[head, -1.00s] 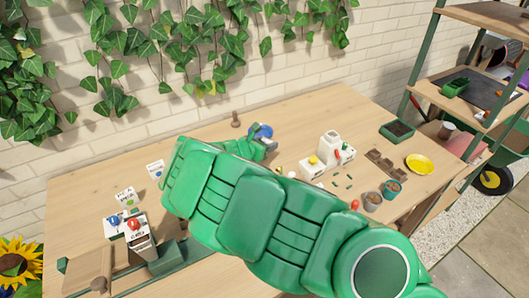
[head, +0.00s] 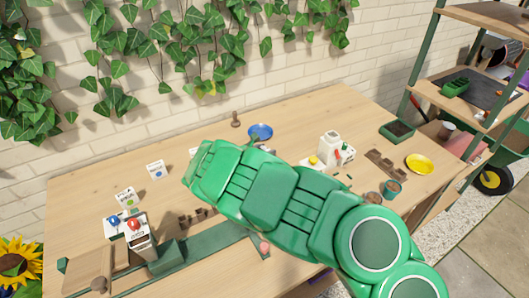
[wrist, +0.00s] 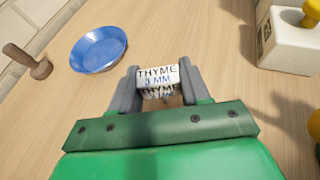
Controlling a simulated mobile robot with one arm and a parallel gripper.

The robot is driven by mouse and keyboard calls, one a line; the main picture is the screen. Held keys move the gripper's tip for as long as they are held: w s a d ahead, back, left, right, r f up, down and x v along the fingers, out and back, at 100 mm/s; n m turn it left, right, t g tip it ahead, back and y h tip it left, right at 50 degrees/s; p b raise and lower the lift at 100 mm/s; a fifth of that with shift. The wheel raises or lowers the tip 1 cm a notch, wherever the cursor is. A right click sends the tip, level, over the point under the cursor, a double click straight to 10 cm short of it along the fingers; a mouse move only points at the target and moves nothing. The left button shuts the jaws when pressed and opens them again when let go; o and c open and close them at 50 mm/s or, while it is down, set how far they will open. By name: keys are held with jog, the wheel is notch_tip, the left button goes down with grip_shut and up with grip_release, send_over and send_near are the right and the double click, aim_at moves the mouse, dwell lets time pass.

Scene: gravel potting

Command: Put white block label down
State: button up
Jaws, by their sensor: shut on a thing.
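The printed face is toward the camera. Whether the label touches the wooden table cannot be told. In the head view my green arm hides the gripper and the label.
A blue saucer (head: 260,131) and a wooden dibber (head: 235,119) stand at the back. A white device with a yellow knob (head: 331,152) is to the right. White label cards (head: 155,170) stand at the left.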

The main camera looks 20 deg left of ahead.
jog(key=shift+f, duration=0.2)
jog(key=shift+f, duration=0.1)
jog(key=o, duration=1)
jog(key=shift+a, duration=0.1)
jog(key=shift+v, duration=6.05)
